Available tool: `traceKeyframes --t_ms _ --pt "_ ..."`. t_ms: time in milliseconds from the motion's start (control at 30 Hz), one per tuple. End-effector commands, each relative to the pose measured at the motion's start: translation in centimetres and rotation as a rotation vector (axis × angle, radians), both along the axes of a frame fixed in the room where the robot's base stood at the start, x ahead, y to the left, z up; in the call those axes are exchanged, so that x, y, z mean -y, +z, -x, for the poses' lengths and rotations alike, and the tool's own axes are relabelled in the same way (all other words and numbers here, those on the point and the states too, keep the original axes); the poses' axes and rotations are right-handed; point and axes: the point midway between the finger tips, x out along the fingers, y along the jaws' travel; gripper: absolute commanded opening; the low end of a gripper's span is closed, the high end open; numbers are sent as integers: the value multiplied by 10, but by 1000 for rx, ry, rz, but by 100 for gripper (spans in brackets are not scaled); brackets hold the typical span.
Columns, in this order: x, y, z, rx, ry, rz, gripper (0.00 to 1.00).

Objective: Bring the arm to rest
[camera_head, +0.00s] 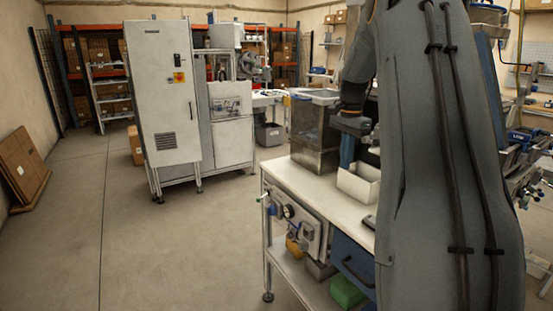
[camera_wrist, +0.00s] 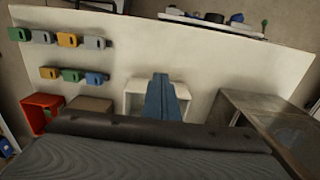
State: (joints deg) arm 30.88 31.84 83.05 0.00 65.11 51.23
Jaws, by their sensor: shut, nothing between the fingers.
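My gripper (camera_head: 347,162) hangs from my grey arm, pointing down over the white worktable (camera_head: 335,208), at the back edge of an open white bin (camera_head: 358,187). In the wrist view my gripper's blue fingers (camera_wrist: 160,78) are together, with nothing seen between them. They cover part of the white bin (camera_wrist: 133,98) there. I cannot tell whether the fingertips are inside the bin or behind it. My arm hides the right part of the table in the head view.
Several coloured pieces (camera_wrist: 68,40) lie in rows on the table, near a red bin (camera_wrist: 40,112) and a brown box (camera_wrist: 88,107). A white cabinet (camera_head: 163,90) stands behind.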

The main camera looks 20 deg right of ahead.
Motion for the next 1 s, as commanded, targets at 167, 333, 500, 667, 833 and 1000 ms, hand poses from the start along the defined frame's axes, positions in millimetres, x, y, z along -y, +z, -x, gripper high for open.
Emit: traceKeyframes --t_ms 167,333,500,667,833,1000 --pt "-7 -1 0 1 21 1 0" --pt "-68 -15 10 9 220 5 0" --pt "-167 -41 47 29 575 20 0" --pt "-249 -69 106 49 916 37 0" --pt "-307 -95 176 66 1223 53 0" --pt "-332 -109 219 76 1397 64 0"
